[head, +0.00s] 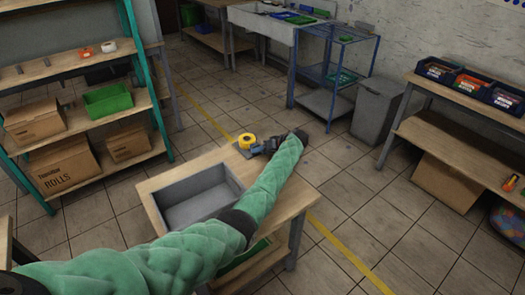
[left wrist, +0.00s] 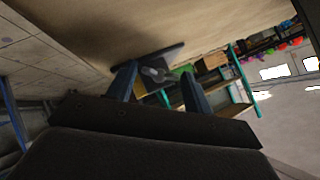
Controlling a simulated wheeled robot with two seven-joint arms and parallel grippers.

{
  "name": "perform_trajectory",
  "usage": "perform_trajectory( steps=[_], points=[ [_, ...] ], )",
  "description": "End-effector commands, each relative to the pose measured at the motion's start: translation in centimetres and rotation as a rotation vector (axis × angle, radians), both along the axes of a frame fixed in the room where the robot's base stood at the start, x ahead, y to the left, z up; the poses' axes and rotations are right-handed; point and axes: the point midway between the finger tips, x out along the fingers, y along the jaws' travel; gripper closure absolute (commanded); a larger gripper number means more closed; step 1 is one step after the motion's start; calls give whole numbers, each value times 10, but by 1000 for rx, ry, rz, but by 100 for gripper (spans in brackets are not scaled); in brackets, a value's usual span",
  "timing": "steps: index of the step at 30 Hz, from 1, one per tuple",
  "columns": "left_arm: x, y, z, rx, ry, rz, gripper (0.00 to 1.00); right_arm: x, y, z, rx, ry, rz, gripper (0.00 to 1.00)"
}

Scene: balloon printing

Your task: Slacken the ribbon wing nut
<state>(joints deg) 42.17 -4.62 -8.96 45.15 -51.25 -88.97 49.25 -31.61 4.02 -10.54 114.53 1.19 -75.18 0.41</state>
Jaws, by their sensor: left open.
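A yellow ribbon roll (head: 246,140) stands at the far edge of the small wooden table. My left gripper (head: 256,148) is beside it, at the end of my green-sleeved arm. In the left wrist view, my left gripper (left wrist: 158,76) is open, its two blue fingers apart. A dark grey holder (left wrist: 175,55) shows between and beyond the fingertips. A small grey piece on it, apparently the wing nut (left wrist: 155,73), lies between the fingertips; I cannot tell whether they touch it. The nut is hidden in the head view. My right gripper is not in view.
A grey open bin (head: 228,176) sits on the wooden table (head: 157,184), left of my forearm. Shelves with cartons (head: 62,166) and a green crate (head: 108,99) stand at left. A workbench with bins (head: 470,82) stands at right. The tiled floor between is clear.

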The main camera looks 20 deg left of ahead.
Motion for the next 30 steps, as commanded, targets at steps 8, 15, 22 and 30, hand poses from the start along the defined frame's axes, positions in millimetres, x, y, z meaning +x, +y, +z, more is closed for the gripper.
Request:
perform_trajectory(
  steps=[8,15,22,30],
  points=[
    [0,0,0,0,0,0,57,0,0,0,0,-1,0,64],
    [0,0,0,-2,-1,-1,81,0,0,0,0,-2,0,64],
    [-2,1,-1,-68,-86,-1,81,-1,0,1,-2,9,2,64],
    [-5,3,-1,-209,-268,0,81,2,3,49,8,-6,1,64]
  ],
)
